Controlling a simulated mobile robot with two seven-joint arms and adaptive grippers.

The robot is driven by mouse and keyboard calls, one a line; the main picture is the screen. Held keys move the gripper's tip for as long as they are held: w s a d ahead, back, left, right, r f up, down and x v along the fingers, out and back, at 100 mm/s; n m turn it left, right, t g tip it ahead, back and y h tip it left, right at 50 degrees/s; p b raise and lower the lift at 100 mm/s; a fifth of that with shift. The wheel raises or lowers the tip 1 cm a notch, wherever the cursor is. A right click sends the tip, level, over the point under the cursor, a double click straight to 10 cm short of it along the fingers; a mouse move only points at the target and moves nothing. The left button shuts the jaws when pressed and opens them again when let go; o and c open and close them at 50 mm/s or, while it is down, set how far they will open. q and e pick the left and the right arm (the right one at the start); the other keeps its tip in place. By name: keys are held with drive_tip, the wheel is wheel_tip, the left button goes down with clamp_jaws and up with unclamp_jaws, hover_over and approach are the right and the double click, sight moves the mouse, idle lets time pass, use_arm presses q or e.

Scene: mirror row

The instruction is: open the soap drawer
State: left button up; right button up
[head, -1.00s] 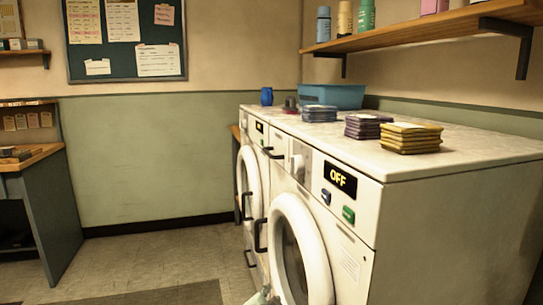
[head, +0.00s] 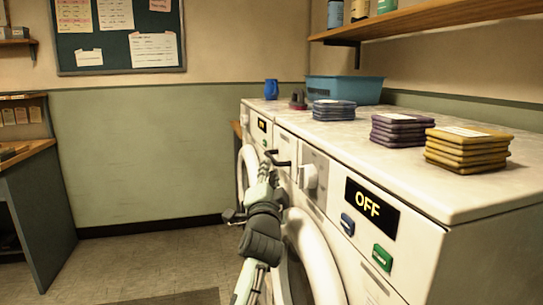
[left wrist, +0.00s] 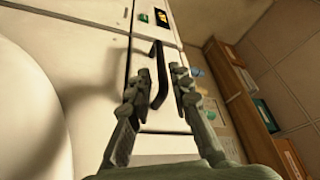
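The soap drawer (head: 288,145) is the narrow white front at the upper left of the nearer washing machine; it looks flush and closed. Its black bar handle (head: 278,160) also shows in the left wrist view (left wrist: 160,82). My left gripper (head: 265,172) is just in front of the handle. In the left wrist view (left wrist: 161,76) its two fingers are apart, one on each side of the bar, with small gaps visible. Whether either finger touches the bar I cannot tell. My right gripper is not in view.
Folded cloth stacks (head: 467,150) and a blue tub (head: 345,90) stand on top. A shelf (head: 430,25) hangs above. The floor at left is clear.

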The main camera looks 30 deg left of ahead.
sight(271, 156)
use_arm(q)
drive_tip(key=x, duration=0.6)
drive_tip(key=shift+r+p, duration=0.1)
drive_tip(key=shift+p, duration=0.25)
drive_tip(key=shift+w+a+r, duration=0.1)
drive_tip(key=shift+w+a, duration=0.15)
drive_tip(key=shift+w, duration=0.2)
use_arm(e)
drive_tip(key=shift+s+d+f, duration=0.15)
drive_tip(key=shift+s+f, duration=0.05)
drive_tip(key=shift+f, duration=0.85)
use_arm(q)
clamp_jaws()
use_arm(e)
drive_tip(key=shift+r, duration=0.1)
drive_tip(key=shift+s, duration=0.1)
